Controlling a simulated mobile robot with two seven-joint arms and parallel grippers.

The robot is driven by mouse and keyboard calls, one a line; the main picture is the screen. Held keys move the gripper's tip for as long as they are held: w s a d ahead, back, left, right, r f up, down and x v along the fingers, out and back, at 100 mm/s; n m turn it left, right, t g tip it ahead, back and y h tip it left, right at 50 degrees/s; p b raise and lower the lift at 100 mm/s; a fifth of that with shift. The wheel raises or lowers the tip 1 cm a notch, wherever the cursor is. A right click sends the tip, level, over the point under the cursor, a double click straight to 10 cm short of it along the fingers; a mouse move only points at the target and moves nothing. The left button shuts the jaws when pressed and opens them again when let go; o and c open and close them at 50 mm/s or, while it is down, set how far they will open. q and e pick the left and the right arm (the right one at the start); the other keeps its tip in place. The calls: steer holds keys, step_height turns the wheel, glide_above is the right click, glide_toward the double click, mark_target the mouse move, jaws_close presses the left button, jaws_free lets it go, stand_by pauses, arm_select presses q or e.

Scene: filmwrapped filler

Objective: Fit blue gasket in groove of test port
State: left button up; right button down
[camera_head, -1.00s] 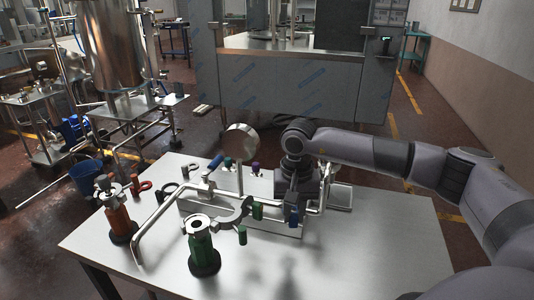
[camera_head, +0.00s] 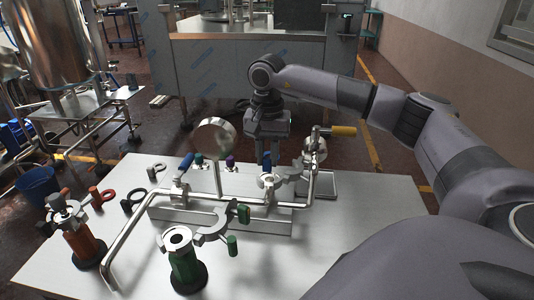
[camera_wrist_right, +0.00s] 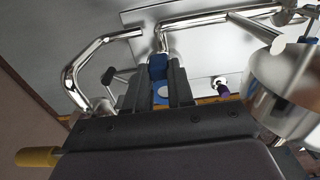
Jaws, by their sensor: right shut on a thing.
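My right gripper (camera_head: 267,152) is upright over the pipe assembly, shut on a blue piece (camera_head: 266,163), which I take for the blue gasket. In the right wrist view a blue block (camera_wrist_right: 157,68) sits between the fingers, with more blue around a pale disc behind it. The test port (camera_head: 268,181) appears to be the pale round flange on the pipe just below the gripper. Whether the gasket touches its groove I cannot tell; fingers and port hide the contact. My left gripper is not in view.
A round gauge disc (camera_head: 213,145) stands left of the gripper. A yellow-handled valve (camera_head: 343,130) is close on its right. A clamp (camera_head: 212,231), a green stand (camera_head: 186,264) and an orange stand (camera_head: 83,241) are nearer. The table's right front (camera_head: 345,235) is clear.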

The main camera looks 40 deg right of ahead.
mark_target(267, 171)
steer(key=shift+f+b, duration=0.95)
steer(key=shift+f, duration=1)
steer(key=shift+f+b, duration=0.3)
steer(key=shift+b, duration=0.05)
steer(key=shift+p, duration=0.35)
steer(key=shift+f, duration=0.1)
steer(key=shift+f+b, duration=0.4)
steer(key=shift+f, duration=0.2)
steer(key=shift+f, duration=0.1)
